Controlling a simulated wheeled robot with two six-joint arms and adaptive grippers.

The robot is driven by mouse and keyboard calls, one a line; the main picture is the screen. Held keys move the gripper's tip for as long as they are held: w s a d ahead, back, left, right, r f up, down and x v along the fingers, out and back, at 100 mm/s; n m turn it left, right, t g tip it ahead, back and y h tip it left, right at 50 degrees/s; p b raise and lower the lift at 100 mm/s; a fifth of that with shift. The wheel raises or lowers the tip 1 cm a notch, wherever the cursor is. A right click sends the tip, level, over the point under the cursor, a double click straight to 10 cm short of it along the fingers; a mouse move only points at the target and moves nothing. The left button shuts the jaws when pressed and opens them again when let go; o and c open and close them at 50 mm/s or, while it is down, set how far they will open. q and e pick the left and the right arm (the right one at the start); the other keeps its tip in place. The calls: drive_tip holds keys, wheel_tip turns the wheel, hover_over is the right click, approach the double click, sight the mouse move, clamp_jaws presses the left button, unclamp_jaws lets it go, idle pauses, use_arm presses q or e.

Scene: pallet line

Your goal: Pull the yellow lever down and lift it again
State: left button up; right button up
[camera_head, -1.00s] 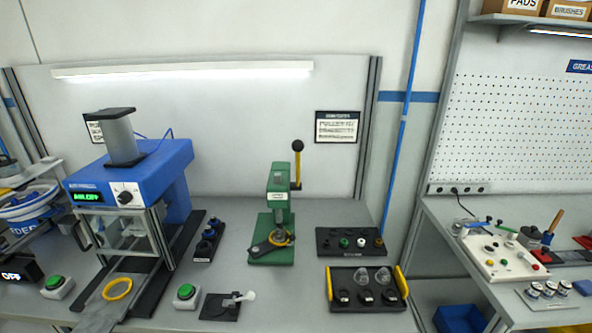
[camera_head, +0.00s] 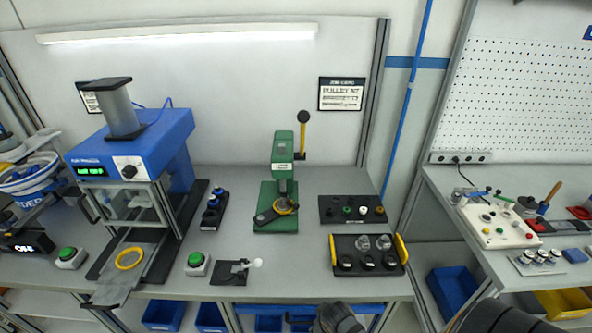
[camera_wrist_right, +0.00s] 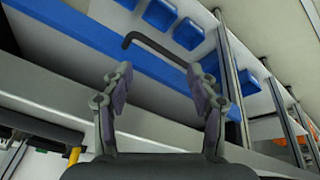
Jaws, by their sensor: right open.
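The yellow lever (camera_head: 302,131) has a black ball knob and stands upright at the right side of a green press (camera_head: 283,148). The lever's foot meets the press head. Dark parts of my arm show at the bottom of the head view, with no fingers clear there. My left gripper is not in view.
A black tray with yellow handles (camera_head: 402,249) holds jars and black parts at the bench's front right. A dark parts rack (camera_head: 330,216) lies behind it. A blue press (camera_head: 132,142) and green buttons (camera_head: 196,260) stand left.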

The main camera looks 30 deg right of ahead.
wheel_tip(320, 180, up, 6)
drive_tip(key=w, duration=0.1)
drive_tip(key=m+t+h+p, duration=0.15)
drive_tip(key=t+h, duration=0.35)
drive_tip(key=t, duration=0.8)
approach(305, 119)
drive_tip(key=w, duration=0.1)
drive_tip(key=shift+m, duration=0.35)
drive_tip(key=p+x, duration=0.4)
drive_tip(key=x, duration=0.6)
drive_tip(key=shift+w+d+p, duration=0.25)
drive_tip(key=shift+p, duration=0.05)
drive_tip(key=shift+w+d, duration=0.15)
drive_tip(key=shift+w, duration=0.1)
